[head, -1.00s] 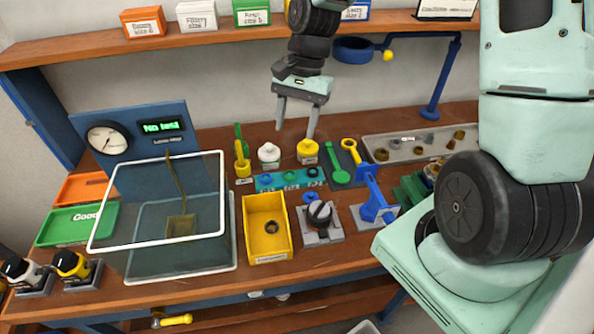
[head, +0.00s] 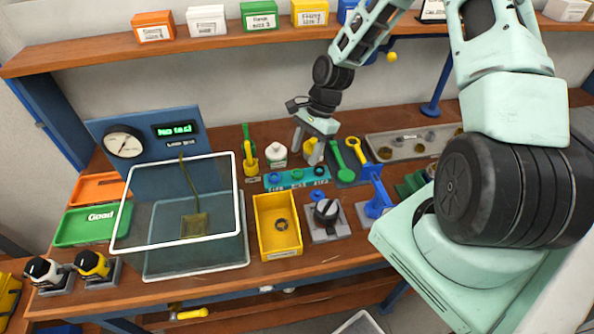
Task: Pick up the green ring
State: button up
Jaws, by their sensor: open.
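The green ring (head: 297,174) lies in the middle of a small teal tray (head: 285,182) on the bench, between a blue ring (head: 273,178) and a dark ring (head: 319,170). My gripper (head: 306,157) is open and points down, its fingers just behind the tray in the picture. Nothing shows between its fingers. Its height above the bench is hard to tell. One finger overlaps the yellow-capped bottle.
A white-capped bottle (head: 276,154) and the yellow-capped bottle (head: 311,150) stand behind the tray. A yellow bin (head: 288,247), a regulator on a grey block (head: 326,213) and a blue stand (head: 377,196) are in front. A clear tank (head: 140,250) stands left.

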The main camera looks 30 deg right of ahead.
aim_at(297, 173)
jog(key=shift+w+d+p+x, duration=0.15)
jog(key=shift+p+x, duration=0.55)
jog(key=shift+x, duration=0.85)
jog(key=shift+w+d+p+x, duration=0.15)
jog(key=shift+p+x, duration=0.5)
jog(key=shift+x, duration=0.9)
jog(key=shift+f, duration=0.15)
jog(key=c, duration=1)
